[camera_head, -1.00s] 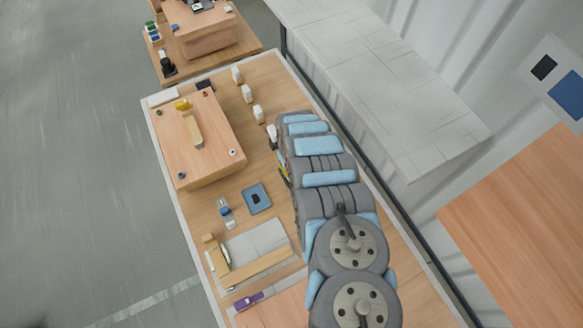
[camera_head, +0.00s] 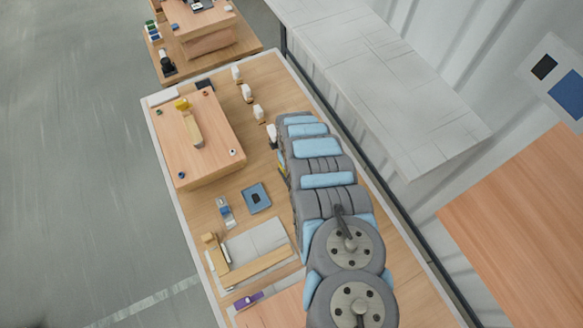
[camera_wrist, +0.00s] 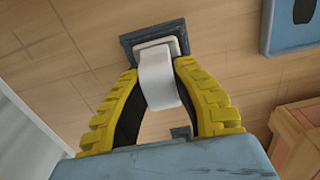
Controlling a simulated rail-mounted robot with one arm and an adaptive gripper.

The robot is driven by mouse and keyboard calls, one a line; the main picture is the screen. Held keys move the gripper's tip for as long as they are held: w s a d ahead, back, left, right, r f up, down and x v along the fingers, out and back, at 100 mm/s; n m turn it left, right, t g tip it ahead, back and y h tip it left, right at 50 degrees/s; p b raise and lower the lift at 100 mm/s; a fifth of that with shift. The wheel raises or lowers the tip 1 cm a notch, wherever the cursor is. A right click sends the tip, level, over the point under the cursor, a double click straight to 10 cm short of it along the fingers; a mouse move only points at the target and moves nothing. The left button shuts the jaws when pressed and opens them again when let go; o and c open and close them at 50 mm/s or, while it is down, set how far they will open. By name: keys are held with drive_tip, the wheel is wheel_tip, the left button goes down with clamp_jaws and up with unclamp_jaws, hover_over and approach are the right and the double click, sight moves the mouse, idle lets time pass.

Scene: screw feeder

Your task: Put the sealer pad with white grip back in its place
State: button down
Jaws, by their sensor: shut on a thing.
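The sealer pad (camera_wrist: 128,45) has a dark grey square base and a white grip (camera_wrist: 158,80). In the wrist view it is at the top centre, with its grip between the yellow fingers of my gripper (camera_wrist: 158,72). The gripper is shut on the white grip. The base shows against the wooden tabletop; I cannot tell whether it touches it. In the head view my arm hides the held pad and nearly all of the gripper; only a sliver of yellow shows at the arm's left edge.
Several white-topped pieces (camera_head: 247,92) stand in a row beyond my arm. A blue tray (camera_head: 256,197) lies left of the arm; its edge also shows in the wrist view (camera_wrist: 268,40). A large wooden block (camera_head: 200,135) stands left, and a grey plate (camera_head: 262,238) lies nearer.

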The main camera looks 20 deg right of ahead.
drive_tip(key=shift+f, duration=0.15)
drive_tip(key=c, duration=0.9)
unclamp_jaws()
drive_tip(key=shift+c, duration=0.2)
wheel_tip(320, 180, up, 12)
idle(0.7)
